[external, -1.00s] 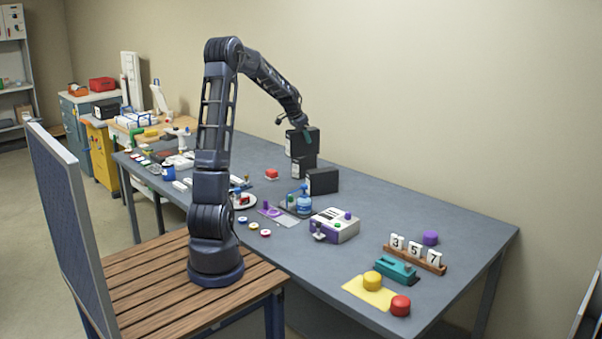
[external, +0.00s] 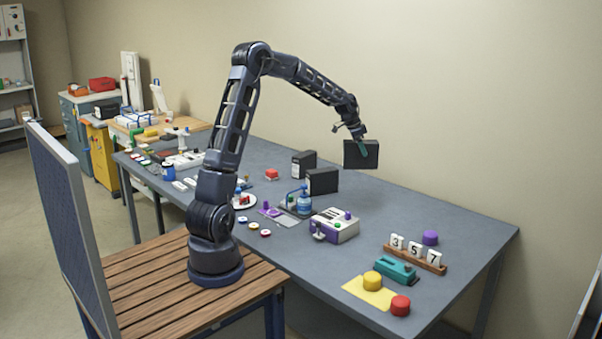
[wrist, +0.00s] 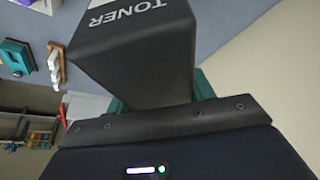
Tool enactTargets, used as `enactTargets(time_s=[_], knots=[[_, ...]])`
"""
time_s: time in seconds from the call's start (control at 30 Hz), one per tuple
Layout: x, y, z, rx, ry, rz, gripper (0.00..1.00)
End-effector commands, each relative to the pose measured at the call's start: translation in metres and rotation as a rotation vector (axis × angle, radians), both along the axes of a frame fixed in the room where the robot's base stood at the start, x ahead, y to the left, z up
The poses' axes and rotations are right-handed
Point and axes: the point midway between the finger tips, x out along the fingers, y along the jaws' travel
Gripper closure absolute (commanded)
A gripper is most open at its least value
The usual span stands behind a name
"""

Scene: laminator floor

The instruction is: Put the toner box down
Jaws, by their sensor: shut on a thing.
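The black toner box (external: 359,155) hangs in my gripper (external: 364,142), above the back of the grey table in the external view. In the wrist view the toner box (wrist: 135,50) fills the upper middle, with white "TONER" lettering on its upper face. The teal fingers of my gripper (wrist: 160,97) are shut on it, largely hidden behind the box and the gripper body. The box appears well clear of the tabletop, with the wall behind it.
Two more black boxes stand on the grey table (external: 440,205): one at the back (external: 303,163), one in front (external: 322,180). A purple-and-white device (external: 334,225) and a number rack (external: 415,254) stand nearer. The tabletop right of the black boxes is clear.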

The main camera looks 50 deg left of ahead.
Motion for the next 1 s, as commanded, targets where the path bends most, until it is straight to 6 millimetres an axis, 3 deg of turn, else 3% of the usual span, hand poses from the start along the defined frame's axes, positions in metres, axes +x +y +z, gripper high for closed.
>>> enactTargets(time_s=[0.6, 1.0], knots=[[0.000, 0.000, -0.125, -0.001, 0.002, 0.000, 0.85], [0.000, 0.001, -0.156, 0.000, 0.000, 0.001, 0.85]])
